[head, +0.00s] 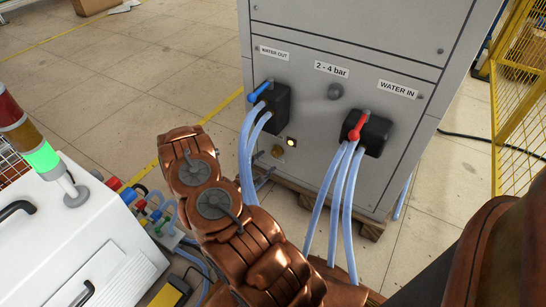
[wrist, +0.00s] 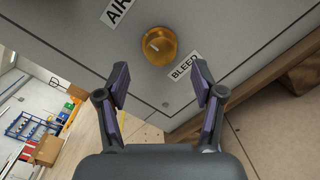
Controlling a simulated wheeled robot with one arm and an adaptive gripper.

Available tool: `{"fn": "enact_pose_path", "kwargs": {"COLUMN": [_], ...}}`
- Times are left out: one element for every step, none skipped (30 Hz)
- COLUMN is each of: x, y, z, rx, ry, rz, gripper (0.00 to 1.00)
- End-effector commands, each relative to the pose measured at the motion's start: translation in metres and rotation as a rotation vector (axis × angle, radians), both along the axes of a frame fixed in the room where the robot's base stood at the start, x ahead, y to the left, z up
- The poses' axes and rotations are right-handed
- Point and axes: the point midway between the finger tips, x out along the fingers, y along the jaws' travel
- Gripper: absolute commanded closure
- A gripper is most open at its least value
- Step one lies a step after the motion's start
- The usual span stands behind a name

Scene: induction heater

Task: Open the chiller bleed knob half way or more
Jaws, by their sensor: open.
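The chiller bleed knob is a round amber knob (wrist: 158,46) with a pale mark on its face. It sits on the grey chiller panel beside the BLEED label (wrist: 184,66) in the wrist view. In the head view a small amber knob (head: 277,152) shows low on the chiller front (head: 310,180), near a small lit square (head: 291,141). My gripper (wrist: 160,76) is open and empty in the wrist view. The knob appears beyond the fingertips, between their lines and apart from both. In the head view my arm mostly hides the gripper.
Blue hoses (head: 247,150) hang from the WATER OUT block with a blue lever (head: 259,91). More hoses (head: 336,200) hang from the WATER IN block with a red lever (head: 357,127). A white machine (head: 70,240) stands at left. A wooden pallet (head: 371,229) lies under the chiller.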

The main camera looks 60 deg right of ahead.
Motion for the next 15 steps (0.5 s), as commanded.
{"fn": "enact_pose_path", "kwargs": {"x": [-0.001, -0.001, -0.001, -0.002, -0.002, -0.002, -0.002, -0.002, -0.003, -0.003, -0.003, -0.003, -0.003, -0.003, -0.003], "y": [-0.007, -0.010, -0.014, -0.018, -0.021, -0.025, -0.029, -0.031, -0.035, -0.038, -0.040, -0.043, -0.045, -0.046, -0.048], "z": [-0.002, -0.002, -0.002, -0.002, -0.002, -0.002, -0.002, -0.002, -0.002, -0.002, -0.002, -0.002, -0.002, -0.001, -0.001], "rx": [0.000, 0.001, 0.001, 0.001, 0.001, 0.001, 0.001, 0.001, 0.001, 0.001, 0.001, 0.001, 0.001, 0.001, 0.001], "ry": [-0.001, -0.001, 0.000, 0.000, -0.001, -0.001, -0.001, -0.001, -0.001, -0.001, -0.001, -0.001, -0.001, -0.001, -0.001], "rz": [-0.003, -0.002, -0.001, -0.002, -0.001, -0.001, -0.001, -0.001, -0.001, -0.001, -0.001, 0.000, 0.000, 0.000, 0.000], "gripper": [0.32, 0.32, 0.32, 0.32, 0.32, 0.32, 0.32, 0.32, 0.32, 0.32, 0.32, 0.32, 0.32, 0.32, 0.32]}}
